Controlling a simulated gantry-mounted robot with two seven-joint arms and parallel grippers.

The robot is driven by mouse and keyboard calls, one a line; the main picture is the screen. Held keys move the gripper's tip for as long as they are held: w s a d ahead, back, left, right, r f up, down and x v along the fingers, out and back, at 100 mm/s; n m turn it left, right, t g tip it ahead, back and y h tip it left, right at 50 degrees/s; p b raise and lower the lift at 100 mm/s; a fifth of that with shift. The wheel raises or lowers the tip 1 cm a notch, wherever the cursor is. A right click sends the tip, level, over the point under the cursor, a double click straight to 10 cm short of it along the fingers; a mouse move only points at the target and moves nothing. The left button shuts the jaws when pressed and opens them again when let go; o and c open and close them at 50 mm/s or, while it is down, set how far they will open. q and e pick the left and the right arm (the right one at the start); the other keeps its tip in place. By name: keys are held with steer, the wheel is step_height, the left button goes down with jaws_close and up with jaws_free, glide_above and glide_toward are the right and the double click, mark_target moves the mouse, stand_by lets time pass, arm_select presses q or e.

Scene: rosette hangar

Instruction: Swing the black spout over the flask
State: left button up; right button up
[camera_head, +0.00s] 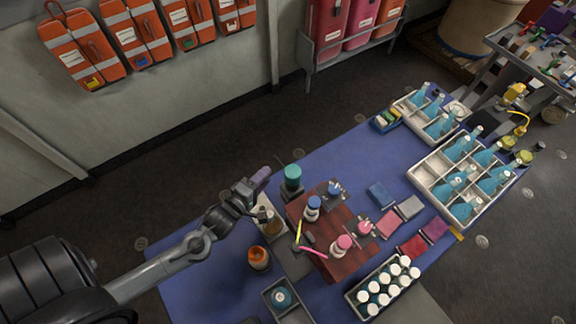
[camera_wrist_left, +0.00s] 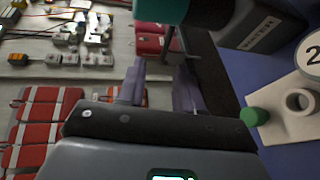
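A dispenser with a teal top (camera_head: 292,172) and a dark body stands on the blue table, beside the red-brown board. A thin dark spout (camera_head: 279,160) seems to stick out from it toward the upper left. My left gripper (camera_head: 262,176) is just left of the dispenser, its purple fingers near the spout. In the left wrist view its fingers (camera_wrist_left: 158,88) are apart, with the teal top (camera_wrist_left: 165,10) and a thin dark rod (camera_wrist_left: 176,42) beyond them. I see no contact. A teal flask-like thing (camera_head: 282,297) sits in a grey tray; I cannot tell whether it is the task's flask.
The red-brown board (camera_head: 335,262) carries small bottles. A white crate (camera_head: 421,178) holds several blue flasks. A rack of white-capped bottles (camera_head: 356,302) stands at the front. An orange jar (camera_head: 259,257) stands below my left gripper. Blue table surface (camera_head: 215,283) is clear at the left.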

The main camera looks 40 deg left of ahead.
arm_select(q)
steer(key=f+b+x, duration=0.1)
steer(key=x, duration=1)
steer(key=shift+b, duration=0.3)
steer(key=shift+s, duration=0.15)
jaws_close()
